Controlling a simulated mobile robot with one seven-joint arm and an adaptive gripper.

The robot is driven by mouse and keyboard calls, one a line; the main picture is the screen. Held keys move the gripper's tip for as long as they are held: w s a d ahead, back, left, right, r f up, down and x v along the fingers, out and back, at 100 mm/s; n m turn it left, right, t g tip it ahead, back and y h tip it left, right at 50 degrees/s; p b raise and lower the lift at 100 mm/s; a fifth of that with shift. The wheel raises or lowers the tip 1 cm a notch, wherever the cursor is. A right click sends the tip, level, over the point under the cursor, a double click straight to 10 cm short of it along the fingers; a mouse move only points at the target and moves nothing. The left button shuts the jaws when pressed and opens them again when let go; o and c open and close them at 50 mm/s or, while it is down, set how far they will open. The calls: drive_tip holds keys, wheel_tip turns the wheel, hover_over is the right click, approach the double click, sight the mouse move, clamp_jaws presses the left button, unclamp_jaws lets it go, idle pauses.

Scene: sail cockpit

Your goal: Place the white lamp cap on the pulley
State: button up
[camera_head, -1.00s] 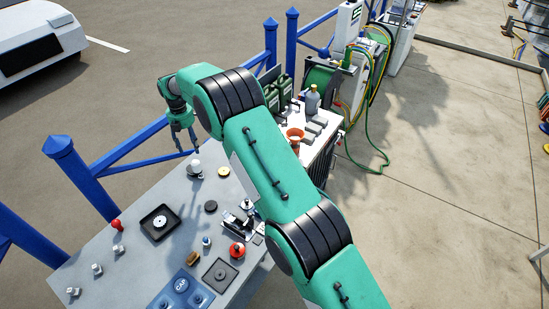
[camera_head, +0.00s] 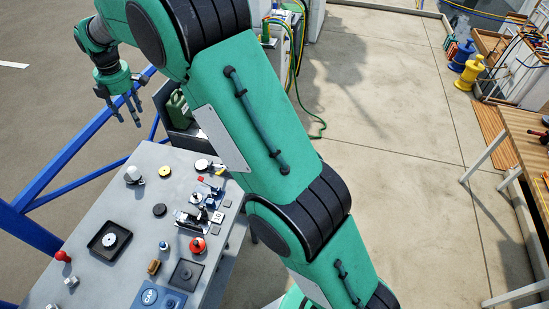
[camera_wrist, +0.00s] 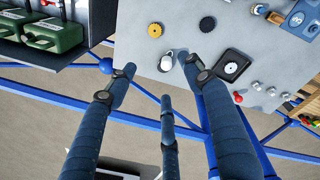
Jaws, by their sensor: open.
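The white lamp cap seems to be the small white domed piece (camera_head: 134,174) at the far left edge of the grey table. It also shows in the wrist view (camera_wrist: 167,60), beyond and between my fingertips. The pulley may be the pale round disc (camera_head: 110,240) in the square black tray; I cannot be sure. That disc also shows in the wrist view (camera_wrist: 231,68), right of the white piece. My gripper (camera_head: 124,108) is open and empty, above and beyond the table's far left edge. Its spread fingers show in the wrist view (camera_wrist: 158,80).
The grey table (camera_head: 80,278) also carries a yellow disc (camera_head: 165,171), a black disc (camera_head: 159,210), a red knob (camera_head: 63,256) and a red round piece (camera_head: 197,244). Blue railing (camera_head: 50,178) runs along the far left side. Green cans (camera_wrist: 50,35) stand beyond.

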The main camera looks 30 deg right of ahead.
drive_tip(key=s+d+r+m+t, duration=0.1)
drive_tip(key=s+d+r+m, duration=0.4)
drive_tip(key=s+d+r, duration=0.55)
drive_tip(key=s+d+r+m+t, duration=0.1)
drive_tip(key=s+d+r+m, duration=0.55)
drive_tip(key=s, duration=0.65)
drive_tip(key=s+d+f+m, duration=0.1)
drive_tip(key=s+d+m, duration=0.2)
drive_tip(key=s, duration=0.6)
drive_tip(key=s+d+f+m+t, duration=0.1)
drive_tip(key=s+d+m, duration=0.2)
drive_tip(key=s, duration=0.6)
drive_tip(key=s+d+f+m+t, duration=0.1)
drive_tip(key=s+d+m, duration=0.2)
drive_tip(key=s, duration=0.6)
drive_tip(key=shift+s+d, duration=0.4)
drive_tip(key=shift+d, duration=0.15)
drive_tip(key=shift+f+m, duration=0.1)
drive_tip(key=shift+m, duration=0.15)
wheel_tip(320, 180, down, 8)
drive_tip(key=b, duration=0.8)
